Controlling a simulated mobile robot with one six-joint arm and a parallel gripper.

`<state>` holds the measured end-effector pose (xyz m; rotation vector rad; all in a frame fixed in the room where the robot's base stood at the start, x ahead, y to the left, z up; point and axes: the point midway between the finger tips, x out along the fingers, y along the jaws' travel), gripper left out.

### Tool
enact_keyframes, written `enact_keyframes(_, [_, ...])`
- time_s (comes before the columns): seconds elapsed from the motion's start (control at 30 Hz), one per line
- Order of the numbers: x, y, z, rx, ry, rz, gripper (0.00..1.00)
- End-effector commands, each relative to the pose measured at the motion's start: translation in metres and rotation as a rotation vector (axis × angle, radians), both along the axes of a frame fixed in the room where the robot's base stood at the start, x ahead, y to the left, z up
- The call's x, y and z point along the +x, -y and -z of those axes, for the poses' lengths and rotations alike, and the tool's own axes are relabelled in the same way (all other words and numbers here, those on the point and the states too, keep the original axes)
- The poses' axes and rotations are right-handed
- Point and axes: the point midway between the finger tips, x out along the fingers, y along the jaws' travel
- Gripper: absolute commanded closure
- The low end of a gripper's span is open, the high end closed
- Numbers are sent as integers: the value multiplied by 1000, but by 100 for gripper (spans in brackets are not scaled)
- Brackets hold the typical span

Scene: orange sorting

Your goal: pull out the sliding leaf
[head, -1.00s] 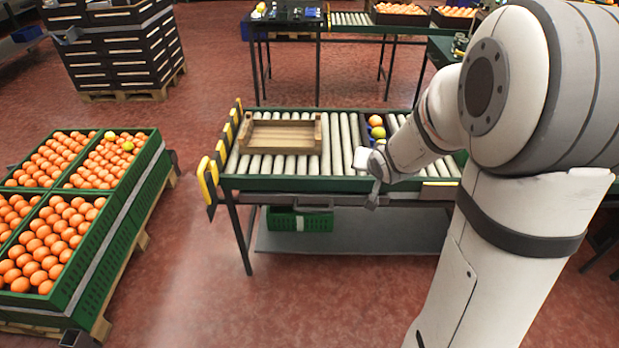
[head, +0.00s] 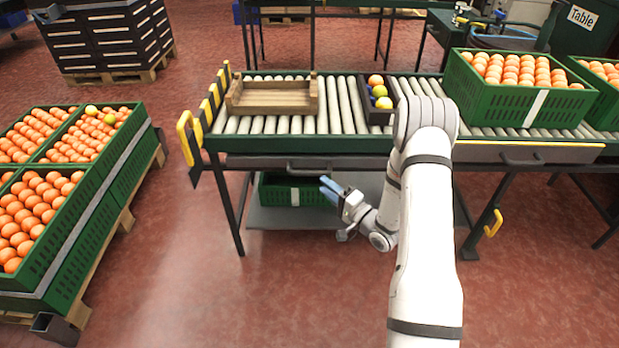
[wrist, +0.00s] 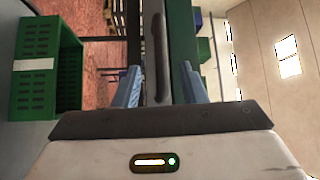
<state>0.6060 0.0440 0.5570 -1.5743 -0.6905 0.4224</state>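A grey panel (head: 255,162) with a dark bar handle (head: 308,168) sits under the front edge of the roller table, flush with it; I take it to be the sliding leaf. My gripper (head: 328,188), with blue fingers, is just in front of and below the handle's right end. In the wrist view the fingers (wrist: 162,76) are spread apart and empty. The dark handle (wrist: 158,50) lies lengthwise in line with the gap between them, ahead of the fingertips. It looks apart from the fingers, but the exact distance cannot be told.
A green crate (head: 295,190) stands on the lower shelf, left of my gripper. A wooden tray (head: 272,95) is on the rollers. Red floor (head: 290,290) in front is clear.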

Motion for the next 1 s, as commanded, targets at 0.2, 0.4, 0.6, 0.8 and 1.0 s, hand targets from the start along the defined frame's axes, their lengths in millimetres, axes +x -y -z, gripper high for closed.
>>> enact_keyframes(0.2, [19,-19,-3,6,5,-6,62])
enact_keyframes(0.4, [43,-39,-7,3,5,-4,62])
enact_keyframes(0.6, [56,-49,-10,3,2,-2,62])
enact_keyframes(0.8, [57,-50,-10,4,2,-2,62])
enact_keyframes(1.0, [57,-50,-11,4,2,-2,72])
